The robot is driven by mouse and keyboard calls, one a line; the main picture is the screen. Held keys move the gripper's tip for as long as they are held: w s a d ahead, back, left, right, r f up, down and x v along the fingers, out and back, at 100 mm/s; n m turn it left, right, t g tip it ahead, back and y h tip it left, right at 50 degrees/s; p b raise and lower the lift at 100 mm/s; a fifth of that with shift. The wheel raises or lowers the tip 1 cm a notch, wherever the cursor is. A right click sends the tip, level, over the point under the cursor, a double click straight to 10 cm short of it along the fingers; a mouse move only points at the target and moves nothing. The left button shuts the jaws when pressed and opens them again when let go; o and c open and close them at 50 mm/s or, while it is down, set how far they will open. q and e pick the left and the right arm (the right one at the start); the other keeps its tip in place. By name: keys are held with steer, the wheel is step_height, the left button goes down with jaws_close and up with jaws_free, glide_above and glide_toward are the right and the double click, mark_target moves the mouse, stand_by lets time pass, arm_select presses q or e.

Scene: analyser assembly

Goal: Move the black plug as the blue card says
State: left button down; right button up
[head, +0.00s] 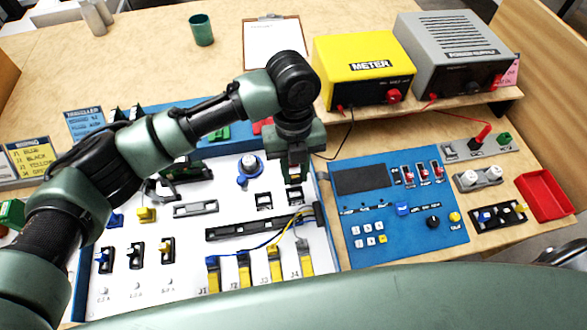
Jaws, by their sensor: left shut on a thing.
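My left gripper (292,178) points down over the upper right of the white board (180,293), above two black square sockets (264,201). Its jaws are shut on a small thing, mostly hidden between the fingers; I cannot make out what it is. The blue card (85,122) lies at the left behind my arm, its small text unreadable here. Yellow connectors (273,268) stand in a row at J1 to J4 on the board's front part, with blue and yellow wires running to a black duct (245,229). I cannot pick out the black plug for sure. My right gripper is out of view.
A blue panel (400,248) with switches lies right of the board. A yellow meter (362,72) and grey power supply (455,55) stand on a shelf behind. A red tray (546,195) is at the right. A wiring card (30,157) lies at far left.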

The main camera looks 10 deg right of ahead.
mark_target(295, 184)
arm_select(q)
steer(key=shift+f, duration=0.15)
steer(key=shift+f+b, duration=0.65)
steer(key=shift+f, duration=0.6)
steer(key=shift+f, duration=0.45)
steer(key=shift+f, duration=0.35)
steer(key=shift+f+b, duration=0.3)
steer(key=shift+f, duration=0.1)
stand_by(0.4)
steer(key=c, duration=0.8)
jaws_free()
